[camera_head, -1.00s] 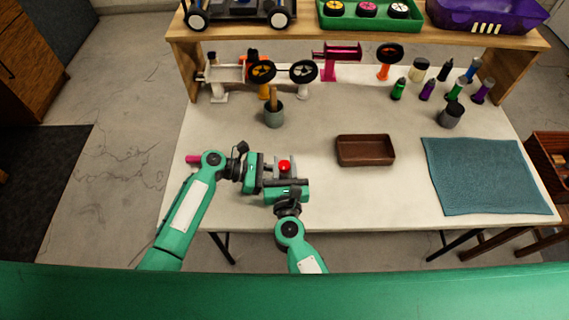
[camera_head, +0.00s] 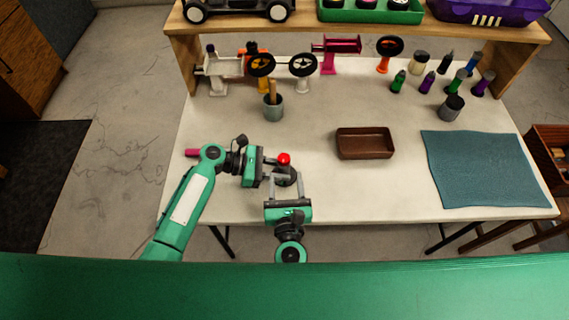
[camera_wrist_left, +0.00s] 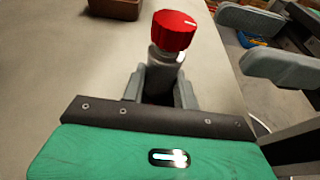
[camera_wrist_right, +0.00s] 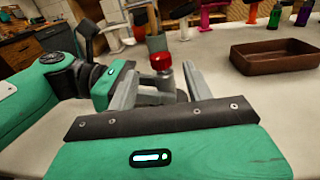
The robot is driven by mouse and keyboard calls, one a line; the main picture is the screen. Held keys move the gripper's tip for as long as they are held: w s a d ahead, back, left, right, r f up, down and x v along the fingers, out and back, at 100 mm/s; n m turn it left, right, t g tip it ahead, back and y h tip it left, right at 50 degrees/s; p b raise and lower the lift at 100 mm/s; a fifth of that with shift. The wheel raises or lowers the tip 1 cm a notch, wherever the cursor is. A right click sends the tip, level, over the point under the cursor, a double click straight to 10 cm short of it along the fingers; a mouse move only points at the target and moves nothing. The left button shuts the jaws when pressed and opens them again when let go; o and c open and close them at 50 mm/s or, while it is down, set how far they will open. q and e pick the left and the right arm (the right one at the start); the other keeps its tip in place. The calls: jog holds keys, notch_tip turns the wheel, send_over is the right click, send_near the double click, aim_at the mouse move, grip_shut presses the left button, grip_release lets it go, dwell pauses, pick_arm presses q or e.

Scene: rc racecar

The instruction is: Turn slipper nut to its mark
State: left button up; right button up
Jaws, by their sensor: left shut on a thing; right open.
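The red slipper nut (camera_head: 284,159) sits on top of a grey upright post over a dark base (camera_head: 287,179). In the left wrist view the nut (camera_wrist_left: 174,32) shows a white mark line on its top. My left gripper (camera_wrist_left: 160,88) is shut on the grey post (camera_wrist_left: 165,68) below the nut. My right gripper (camera_head: 286,181) is open on the near side, its two fingers spread to either side of the part. In the right wrist view the nut (camera_wrist_right: 160,62) appears between and beyond its fingers, not gripped. The lower post is partly hidden by the fingers.
A brown tray (camera_head: 365,155) lies right of the part, and a blue mat (camera_head: 482,170) farther right. A grey cup (camera_head: 273,112) stands behind. Stands, wheels and several bottles line the back below a wooden shelf (camera_head: 420,38). The table between tray and mat is clear.

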jog(key=shift+s+d, duration=0.15)
jog(key=shift+s, duration=2.2)
pick_arm(q)
jog(key=o, duration=1)
jog(key=v, duration=1.2)
